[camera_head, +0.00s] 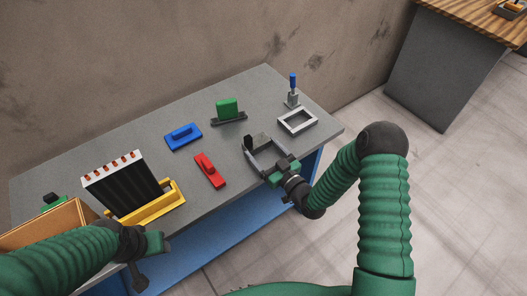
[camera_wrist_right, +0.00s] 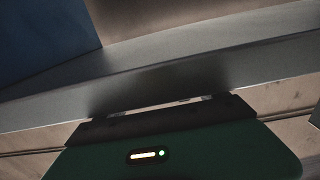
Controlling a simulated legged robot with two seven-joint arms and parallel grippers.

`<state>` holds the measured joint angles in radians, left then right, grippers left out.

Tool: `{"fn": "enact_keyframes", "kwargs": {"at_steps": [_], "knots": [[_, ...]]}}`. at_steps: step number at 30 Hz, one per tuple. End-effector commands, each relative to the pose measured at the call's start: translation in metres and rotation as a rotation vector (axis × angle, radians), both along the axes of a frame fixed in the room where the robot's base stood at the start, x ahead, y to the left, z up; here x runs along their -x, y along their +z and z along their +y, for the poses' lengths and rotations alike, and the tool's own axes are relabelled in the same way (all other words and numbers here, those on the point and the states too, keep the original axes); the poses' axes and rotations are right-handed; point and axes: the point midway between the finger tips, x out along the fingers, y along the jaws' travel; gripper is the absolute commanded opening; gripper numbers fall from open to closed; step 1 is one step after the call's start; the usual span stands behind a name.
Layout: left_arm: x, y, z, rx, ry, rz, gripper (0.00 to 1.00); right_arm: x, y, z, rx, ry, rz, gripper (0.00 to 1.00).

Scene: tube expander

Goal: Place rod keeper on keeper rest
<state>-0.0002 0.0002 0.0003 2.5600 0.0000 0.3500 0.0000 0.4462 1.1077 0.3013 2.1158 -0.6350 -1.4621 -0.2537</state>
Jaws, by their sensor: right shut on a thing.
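My right gripper (camera_head: 262,155) is over the right part of the table. Its long dark fingers reach toward the back, around a small dark grey piece (camera_head: 256,142) at their tips. It is shut on this piece, which may be the rod keeper; its shape is mostly hidden. The right wrist view is dark, with a grey band across it, and does not show the piece clearly. A pale hollow rectangular frame (camera_head: 297,122) lies to the right, apart from the gripper; I cannot tell whether it is the keeper rest. My left gripper (camera_head: 150,255) is by the front left edge, its jaws unclear.
A blue handled block (camera_head: 183,137), a red one (camera_head: 210,170) and a green one (camera_head: 228,108) on a dark base sit mid-table. A blue-handled tool (camera_head: 293,83) stands at the back right. A finned black block (camera_head: 120,185), yellow tray (camera_head: 160,208) and brown box (camera_head: 45,227) are left.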

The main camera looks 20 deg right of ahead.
Motion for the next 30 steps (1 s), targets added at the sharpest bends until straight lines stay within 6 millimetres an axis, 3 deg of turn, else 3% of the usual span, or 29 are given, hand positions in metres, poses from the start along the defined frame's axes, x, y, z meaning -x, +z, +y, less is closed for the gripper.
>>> {"fn": "enact_keyframes", "kwargs": {"at_steps": [6,7,10,20,23,30], "knots": [[0.0,-0.003,0.0,0.0,0.0,0.0,0.47,0.001,-0.003,0.001,0.0,0.0,0.001,0.13],[0.0,-0.002,0.0,0.0,0.001,0.0,0.47,0.001,-0.003,0.0,0.001,0.0,0.004,0.84],[0.0,-0.002,0.0,0.0,0.001,0.0,0.47,0.001,-0.003,0.0,0.0,0.0,0.003,0.97],[0.0,0.002,0.0,0.0,0.0,0.0,0.47,0.003,0.0,-0.001,0.0,0.0,0.004,1.0],[0.0,0.002,0.0,0.0,0.0,0.0,0.47,0.019,-0.001,-0.007,0.0,0.0,0.006,1.0],[0.0,0.004,0.0,0.0,0.0,0.0,0.47,0.078,-0.001,-0.029,-0.001,-0.002,0.008,1.0]]}}
